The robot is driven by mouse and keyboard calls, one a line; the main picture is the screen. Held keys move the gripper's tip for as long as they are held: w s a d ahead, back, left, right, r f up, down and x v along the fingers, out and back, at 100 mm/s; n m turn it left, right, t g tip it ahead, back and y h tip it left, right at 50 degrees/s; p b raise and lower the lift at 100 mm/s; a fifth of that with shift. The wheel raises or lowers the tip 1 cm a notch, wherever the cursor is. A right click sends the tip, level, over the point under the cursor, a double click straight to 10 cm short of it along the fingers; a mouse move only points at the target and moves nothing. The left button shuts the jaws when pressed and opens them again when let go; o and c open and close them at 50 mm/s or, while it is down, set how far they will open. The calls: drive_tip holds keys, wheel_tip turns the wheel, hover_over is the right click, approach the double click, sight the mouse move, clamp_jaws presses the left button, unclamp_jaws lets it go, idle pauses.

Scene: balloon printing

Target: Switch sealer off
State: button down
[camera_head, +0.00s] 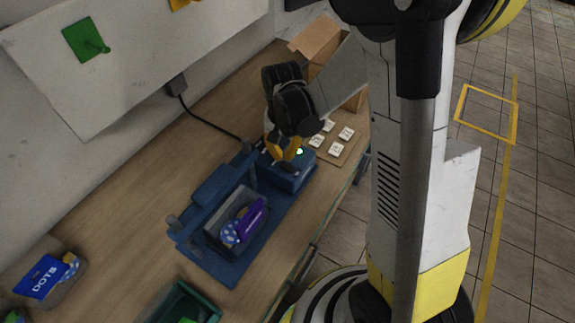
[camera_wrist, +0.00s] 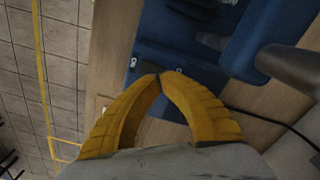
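My gripper (camera_head: 284,155) is over that end, beside the light. In the wrist view the two yellow fingers of my gripper (camera_wrist: 160,76) meet at their tips with nothing seen between them. The tips are over the blue sealer surface (camera_wrist: 150,58), close to a small white mark (camera_wrist: 133,62). I cannot tell whether they touch it. The switch itself is not clearly seen and may be hidden by the fingers.
A grey container (camera_head: 214,222) with a purple pack (camera_head: 252,217) sits on the sealer. White square pieces (camera_head: 335,147) lie on a board near an open cardboard box (camera_head: 318,38). A black cable (camera_head: 210,125) runs to the wall. A green bin (camera_head: 180,303) is at the front.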

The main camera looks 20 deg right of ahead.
sight(284, 164)
drive_tip(key=shift+f+b, duration=1.6)
drive_tip(key=shift+f, duration=0.1)
idle(0.5)
drive_tip(key=shift+r, duration=0.15)
drive_tip(key=shift+r+p, duration=2.4)
drive_tip(key=shift+r, duration=1)
drive_tip(key=shift+s+r+b, duration=0.15)
drive_tip(key=shift+r+b, duration=0.2)
drive_tip(key=shift+b, duration=0.1)
drive_tip(key=s+r+n+t+b, duration=0.4)
drive_tip(key=s+t+b, duration=0.3)
drive_tip(key=s+b, duration=0.3)
drive_tip(key=shift+s+r+n, duration=0.4)
drive_tip(key=shift+s+r, duration=0.25)
drive_tip(key=shift+s, duration=0.6)
